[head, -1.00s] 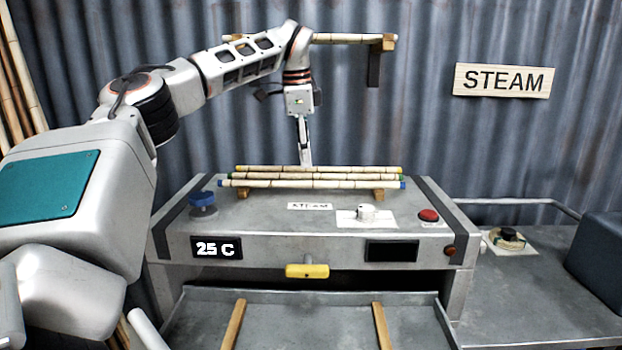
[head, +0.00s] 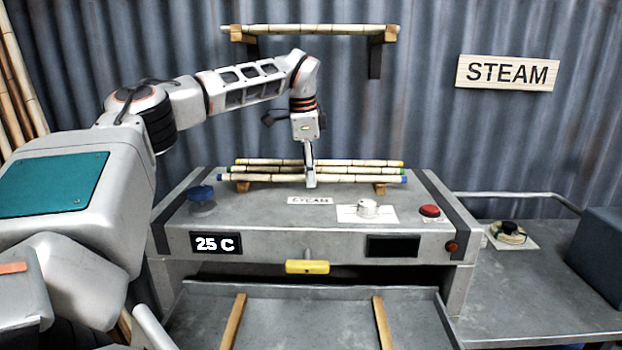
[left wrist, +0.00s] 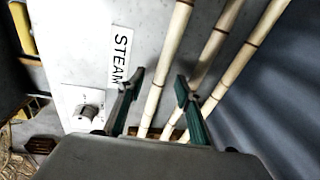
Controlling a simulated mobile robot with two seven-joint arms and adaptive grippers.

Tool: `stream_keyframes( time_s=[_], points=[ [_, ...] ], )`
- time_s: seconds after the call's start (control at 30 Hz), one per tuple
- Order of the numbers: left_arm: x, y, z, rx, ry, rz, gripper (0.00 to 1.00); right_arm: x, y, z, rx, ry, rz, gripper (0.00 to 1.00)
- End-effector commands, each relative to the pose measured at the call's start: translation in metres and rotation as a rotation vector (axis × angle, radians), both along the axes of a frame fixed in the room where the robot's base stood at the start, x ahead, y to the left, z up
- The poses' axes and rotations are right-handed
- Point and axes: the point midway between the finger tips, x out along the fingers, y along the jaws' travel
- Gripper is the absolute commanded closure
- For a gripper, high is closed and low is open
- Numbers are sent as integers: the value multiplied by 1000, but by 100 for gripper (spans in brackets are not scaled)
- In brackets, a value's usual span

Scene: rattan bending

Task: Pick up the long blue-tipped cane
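The blue-tipped cane (head: 265,181) is the front one of three pale canes on wooden rests on top of the steam box. Blue shows at both its ends, and it looks the longest of the three. My left gripper (head: 311,184) points down at the middle of this cane. In the left wrist view the left gripper (left wrist: 156,92) is open, with the blue-tipped cane (left wrist: 168,60) running between its fingers. One finger overlaps the neighbouring cane (left wrist: 214,45); contact cannot be told. My right gripper is not in view.
The steam box (head: 270,214) carries a blue knob (head: 201,193), a white dial (head: 368,207) and a red button (head: 429,211). A yellow handle (head: 307,267) is on its front. A cane shelf (head: 310,29) hangs on the wall behind. A side table (head: 530,285) stands right.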

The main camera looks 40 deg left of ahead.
Motion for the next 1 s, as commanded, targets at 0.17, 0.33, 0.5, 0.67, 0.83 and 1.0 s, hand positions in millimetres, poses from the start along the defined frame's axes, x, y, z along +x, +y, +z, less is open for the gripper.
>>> stream_keyframes(
  time_s=[0.17, 0.33, 0.5, 0.67, 0.83, 1.0],
  points=[
    [0, 0, 0, 0, 0, 0, 68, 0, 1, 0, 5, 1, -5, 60],
    [0, 0, 0, 0, 0, 0, 100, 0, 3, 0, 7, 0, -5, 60],
    [0, 0, 0, 0, 0, 0, 100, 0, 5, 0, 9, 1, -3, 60],
    [0, 0, 1, 0, 0, 0, 100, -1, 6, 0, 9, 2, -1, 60],
    [2, -5, 7, 0, -1, -3, 100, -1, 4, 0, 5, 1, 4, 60],
    [6, -18, 25, 1, -2, -14, 100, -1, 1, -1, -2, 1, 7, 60]
  ],
)
